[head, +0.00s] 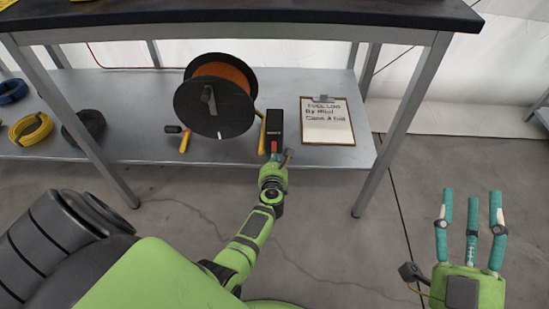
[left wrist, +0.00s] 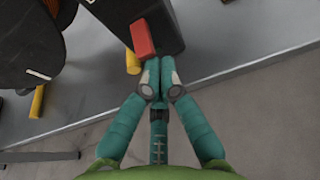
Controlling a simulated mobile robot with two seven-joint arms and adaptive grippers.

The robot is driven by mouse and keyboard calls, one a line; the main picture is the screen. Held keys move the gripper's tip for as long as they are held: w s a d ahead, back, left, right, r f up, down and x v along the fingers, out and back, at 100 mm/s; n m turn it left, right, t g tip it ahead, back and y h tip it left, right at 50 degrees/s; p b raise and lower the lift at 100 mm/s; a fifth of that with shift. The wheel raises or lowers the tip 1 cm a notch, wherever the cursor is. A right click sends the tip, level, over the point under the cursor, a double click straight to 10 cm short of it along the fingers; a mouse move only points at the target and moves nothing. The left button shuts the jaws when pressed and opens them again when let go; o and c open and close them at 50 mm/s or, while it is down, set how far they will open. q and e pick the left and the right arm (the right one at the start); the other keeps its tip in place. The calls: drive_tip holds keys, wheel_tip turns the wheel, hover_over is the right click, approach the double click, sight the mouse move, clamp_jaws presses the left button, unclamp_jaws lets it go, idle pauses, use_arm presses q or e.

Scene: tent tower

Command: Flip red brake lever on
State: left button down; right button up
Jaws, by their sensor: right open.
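The red brake lever (head: 274,147) shows as a small red piece on the black box (head: 274,122) beside the cable reel, on the lower shelf. In the left wrist view the red lever (left wrist: 143,38) sticks out from the black box just beyond my fingertips. My left gripper (left wrist: 158,66) has its fingers drawn together, with nothing seen between them. Its tips are very close to the lever; I cannot tell whether they touch. In the head view my left gripper (head: 273,162) hides part of the lever's lower end. My right gripper (head: 471,208) is open and empty, off to the right.
The black reel (head: 209,105) with orange cable stands left of the box on a yellow frame. A clipboard (head: 328,122) lies to the right. Coiled cables (head: 30,129) lie at left. Table legs (head: 386,140) and the dark tabletop (head: 250,14) bound the space.

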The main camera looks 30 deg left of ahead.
drive_tip(key=shift+d+f+m+g+h+p, duration=0.65)
drive_tip(key=shift+d+f+g+h, duration=0.75)
drive_tip(key=shift+f+g, duration=2.1)
drive_tip(key=shift+d+f+m+g+h+p, duration=0.35)
drive_tip(key=shift+d+f+g+h+p, duration=0.85)
drive_tip(key=shift+f, duration=4.15)
use_arm(q)
drive_tip(key=shift+s+r+g+h+p, duration=0.1)
drive_tip(key=shift+r+g+h+p, duration=0.6)
drive_tip(key=shift+p, duration=0.4)
use_arm(e)
drive_tip(key=s+d+f+m+g+h, duration=0.1)
drive_tip(key=s+d+f+g+h, duration=0.1)
drive_tip(key=s+d+f+g, duration=0.3)
drive_tip(key=s+f+g, duration=0.3)
drive_tip(key=s, duration=0.4)
drive_tip(key=shift+d+f+g, duration=0.15)
drive_tip(key=shift+f+g, duration=0.1)
drive_tip(key=shift+g, duration=0.05)
